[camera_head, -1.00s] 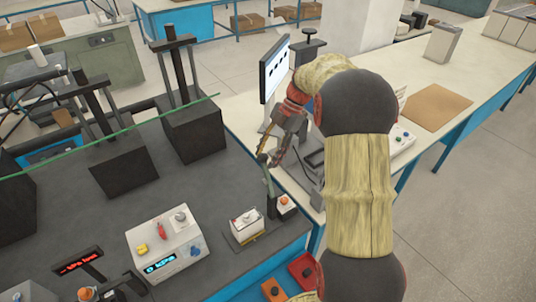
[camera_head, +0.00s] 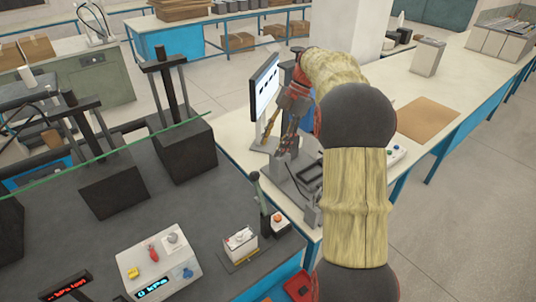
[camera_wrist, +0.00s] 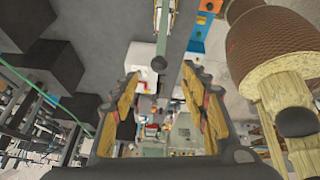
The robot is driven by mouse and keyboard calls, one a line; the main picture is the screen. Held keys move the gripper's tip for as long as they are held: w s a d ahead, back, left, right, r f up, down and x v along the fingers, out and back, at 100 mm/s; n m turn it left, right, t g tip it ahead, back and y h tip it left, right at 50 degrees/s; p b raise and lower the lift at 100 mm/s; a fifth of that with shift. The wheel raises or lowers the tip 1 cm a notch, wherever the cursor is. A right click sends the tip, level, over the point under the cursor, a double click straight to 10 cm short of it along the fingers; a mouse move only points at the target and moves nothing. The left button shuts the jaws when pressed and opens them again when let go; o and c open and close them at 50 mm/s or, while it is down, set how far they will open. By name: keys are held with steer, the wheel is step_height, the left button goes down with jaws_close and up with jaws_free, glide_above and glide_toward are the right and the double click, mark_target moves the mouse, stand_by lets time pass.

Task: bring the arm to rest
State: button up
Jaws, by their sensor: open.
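My gripper (camera_head: 281,136) is held up in the air, in front of the monitor and the cream bench, and its near side is partly covered by my arm in the head view. In the wrist view my gripper (camera_wrist: 161,88) has its two fingers spread wide apart, with nothing between them. My arm (camera_head: 357,180) runs up from the bottom of the head view, bends at the top and comes down to the gripper.
A monitor (camera_head: 265,86) stands close behind the gripper. Black press stands (camera_head: 186,150) rise at left. The floor (camera_head: 460,220) at right is clear.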

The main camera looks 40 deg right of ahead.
steer(key=shift+d+r, duration=0.2)
steer(key=shift+r, duration=0.15)
stand_by(0.4)
step_height(320, 180, down, 6)
steer(key=s+d+m+h, duration=0.2)
steer(key=m, duration=1)
steer(key=s+a+f+m+t+h+b, duration=0.2)
steer(key=s+a+f+m+b, duration=0.2)
steer(key=s+a+b, duration=0.3)
steer(key=s+a+f+m+t+h+b, duration=0.1)
steer(key=s+a+f+m+t+b, duration=0.2)
steer(key=s+a+b, duration=0.4)
steer(key=s+a+f, duration=0.1)
steer(key=s+a, duration=0.2)
steer(key=a, duration=0.4)
steer(key=s+a, duration=0.4)
steer(key=a, duration=0.3)
steer(key=shift+s+f+m+h+b, duration=0.3)
steer(key=shift+f+m+h, duration=0.05)
steer(key=shift+m+h, duration=0.05)
